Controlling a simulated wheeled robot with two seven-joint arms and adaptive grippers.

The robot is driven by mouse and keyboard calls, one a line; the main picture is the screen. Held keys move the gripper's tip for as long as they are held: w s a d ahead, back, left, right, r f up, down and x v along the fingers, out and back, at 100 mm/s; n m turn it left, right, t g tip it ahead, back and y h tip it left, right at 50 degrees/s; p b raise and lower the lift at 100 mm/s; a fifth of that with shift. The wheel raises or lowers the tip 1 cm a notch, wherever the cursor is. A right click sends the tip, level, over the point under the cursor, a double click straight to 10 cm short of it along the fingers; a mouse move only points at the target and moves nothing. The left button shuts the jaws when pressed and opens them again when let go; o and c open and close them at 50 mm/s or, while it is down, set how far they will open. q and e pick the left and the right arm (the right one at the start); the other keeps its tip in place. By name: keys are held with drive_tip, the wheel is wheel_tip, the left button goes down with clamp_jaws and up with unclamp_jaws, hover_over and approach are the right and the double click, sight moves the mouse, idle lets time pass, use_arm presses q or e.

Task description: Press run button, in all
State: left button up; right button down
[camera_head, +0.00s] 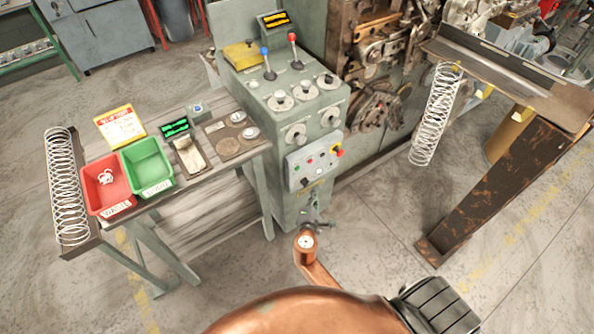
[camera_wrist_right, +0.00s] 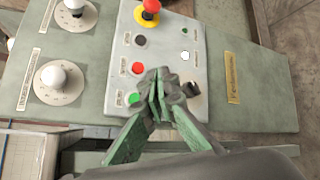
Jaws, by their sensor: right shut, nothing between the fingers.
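The light grey button panel (camera_head: 297,169) is on the front of the green console (camera_head: 262,106). In the right wrist view, the panel (camera_wrist_right: 207,62) has a green button (camera_wrist_right: 134,98), a red button (camera_wrist_right: 137,68), a black button (camera_wrist_right: 139,41) and a red-and-yellow stop knob (camera_wrist_right: 148,10). Their labels are too small to read. My right gripper (camera_head: 313,208) is just below the panel in the head view. In the wrist view the closed, empty fingertips (camera_wrist_right: 162,88) overlap the panel, right of the green button; I cannot tell whether they touch it. My left gripper is not in view.
Left of the console, a table holds a red bin (camera_head: 111,187), a green bin (camera_head: 148,167) and a scale (camera_head: 188,155). A spring (camera_head: 66,190) lies at its left edge. Another spring (camera_head: 435,115) hangs at right beside a rusty post (camera_head: 490,192). The floor between is clear.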

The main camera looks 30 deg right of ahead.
sight(297, 169)
drive_tip(key=shift+r, duration=0.2)
drive_tip(key=shift+w, duration=0.1)
drive_tip(key=w+b, duration=0.2)
drive_tip(key=w, duration=0.6)
drive_tip(key=shift+w+a, duration=0.35)
drive_tip(key=shift+w, duration=0.15)
idle(1.2)
drive_tip(key=shift+w, duration=0.25)
